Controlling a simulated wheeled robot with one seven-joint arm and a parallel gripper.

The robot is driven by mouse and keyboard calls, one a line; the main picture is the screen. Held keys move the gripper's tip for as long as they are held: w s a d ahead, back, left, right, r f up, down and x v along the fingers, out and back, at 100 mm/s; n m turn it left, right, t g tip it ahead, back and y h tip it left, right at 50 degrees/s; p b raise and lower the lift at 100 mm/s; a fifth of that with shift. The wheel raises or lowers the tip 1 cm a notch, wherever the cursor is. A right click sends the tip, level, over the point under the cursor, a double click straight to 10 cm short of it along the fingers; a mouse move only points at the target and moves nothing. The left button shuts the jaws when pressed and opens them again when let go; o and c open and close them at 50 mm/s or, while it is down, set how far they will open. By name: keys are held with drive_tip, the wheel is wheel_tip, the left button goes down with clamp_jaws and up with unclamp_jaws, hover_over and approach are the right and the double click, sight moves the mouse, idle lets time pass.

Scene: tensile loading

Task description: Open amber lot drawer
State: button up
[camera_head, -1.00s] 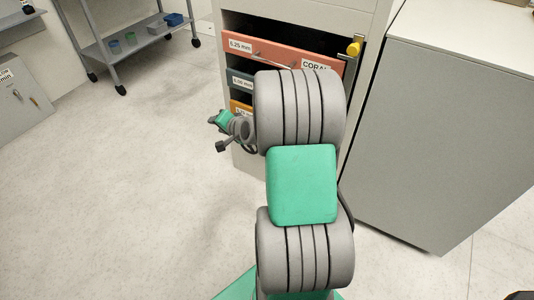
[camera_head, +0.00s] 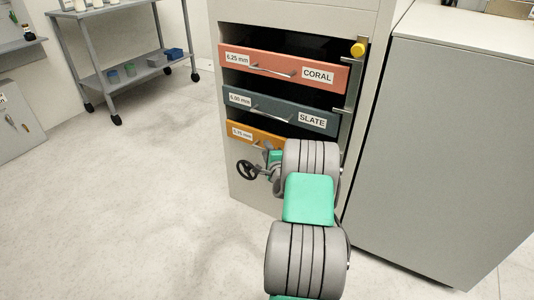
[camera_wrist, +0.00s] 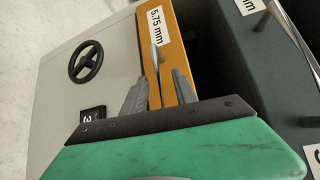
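The amber drawer (camera_head: 240,133), with a 5.75 mm label, is the lowest of three coloured drawers in the cabinet; my arm hides its right part in the head view. In the wrist view the amber front (camera_wrist: 176,45) runs up the picture, with its metal handle (camera_wrist: 155,62) standing out from it. My gripper (camera_wrist: 160,76) is open, with one finger on each side of the handle and gaps visible. In the head view my gripper (camera_head: 268,155) is at the amber front, partly hidden by my wrist. The drawer looks shut.
The coral drawer (camera_head: 284,69) and slate drawer (camera_head: 279,108) sit above, with handles. A black handwheel (camera_head: 246,170) is on the panel below. A yellow knob (camera_head: 358,49) is on the cabinet's right edge. A grey cabinet (camera_head: 450,150) stands right; a cart (camera_head: 130,75) stands back left.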

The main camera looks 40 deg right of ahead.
drive_tip(key=shift+c, duration=0.2)
clamp_jaws()
idle(1.1)
